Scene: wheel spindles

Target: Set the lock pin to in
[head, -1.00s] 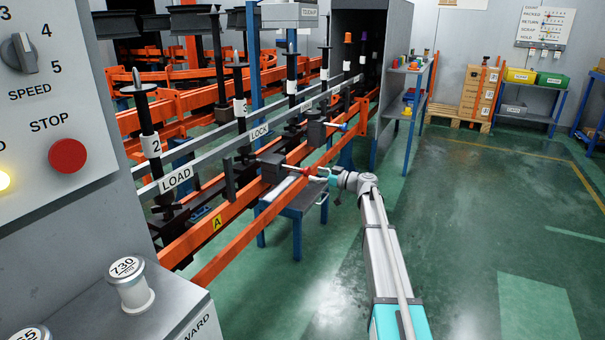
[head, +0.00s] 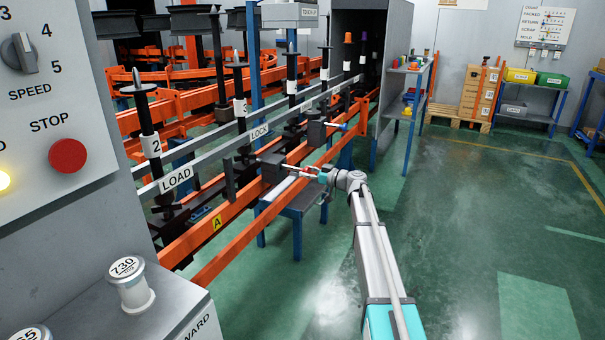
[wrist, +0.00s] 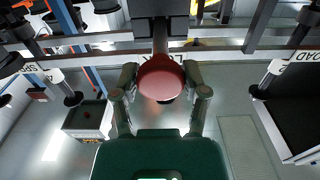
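The lock pin (head: 302,168) shows in the head view as a thin red and pale rod. It sticks out to the right of a dark block (head: 271,167) on the orange rail, below the LOCK label. In the wrist view its round red knob (wrist: 160,77) faces me, in front of a dark housing (wrist: 158,28). My gripper (head: 324,176) is at the rod's outer end. In the wrist view its two fingers (wrist: 160,84) stand one on each side of the knob, close against its edges. I cannot tell whether they press on it. The pin's inner end is hidden.
A second dark block (head: 316,134) with a blue-tipped rod sits farther along the rail. Black spindles (head: 148,140) stand behind the LOAD/LOCK bar (head: 210,164). A blue-legged stand (head: 298,225) is under the rail. The green floor (head: 470,220) to the right is open.

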